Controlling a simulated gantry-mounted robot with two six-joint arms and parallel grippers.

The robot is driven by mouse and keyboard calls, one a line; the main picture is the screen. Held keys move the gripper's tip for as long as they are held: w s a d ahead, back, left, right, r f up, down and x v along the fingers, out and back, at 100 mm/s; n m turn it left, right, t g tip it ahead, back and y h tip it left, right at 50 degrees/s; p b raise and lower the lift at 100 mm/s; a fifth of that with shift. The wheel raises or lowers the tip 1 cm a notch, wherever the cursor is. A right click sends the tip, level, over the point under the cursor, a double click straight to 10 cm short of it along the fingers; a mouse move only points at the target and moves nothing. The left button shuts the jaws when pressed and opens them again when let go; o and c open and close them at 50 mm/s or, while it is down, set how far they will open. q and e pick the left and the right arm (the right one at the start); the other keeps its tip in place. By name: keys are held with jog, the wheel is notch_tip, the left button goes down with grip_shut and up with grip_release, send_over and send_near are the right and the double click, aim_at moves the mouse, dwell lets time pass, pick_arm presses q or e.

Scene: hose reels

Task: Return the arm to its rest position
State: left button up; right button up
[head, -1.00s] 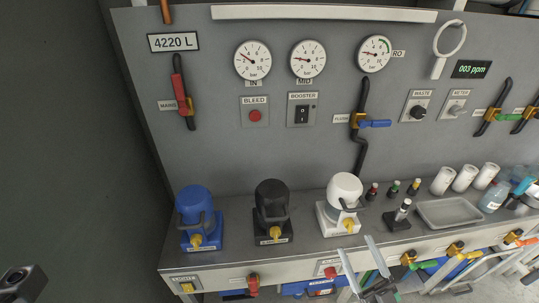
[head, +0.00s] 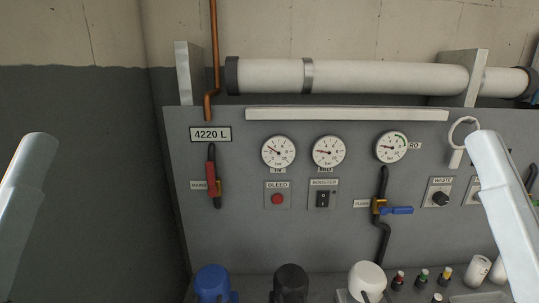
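Two pale grey links of my arms show in the head view. My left arm (head: 28,205) stands at the left edge and my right arm (head: 508,220) at the right edge. Both run out of the frame, and neither gripper shows. The right link covers part of the wall panel (head: 290,230). Neither arm visibly touches anything.
Blue (head: 212,280), black (head: 291,282) and white (head: 367,279) pump-like units stand along the panel's foot. Small bottles (head: 422,276) are to their right. A white pipe (head: 380,77) runs above. The space before the panel between my arms looks clear.

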notch_tip(320, 180, up, 35)
jog(key=p, duration=3.2)
jog(key=shift+w+r, duration=0.15)
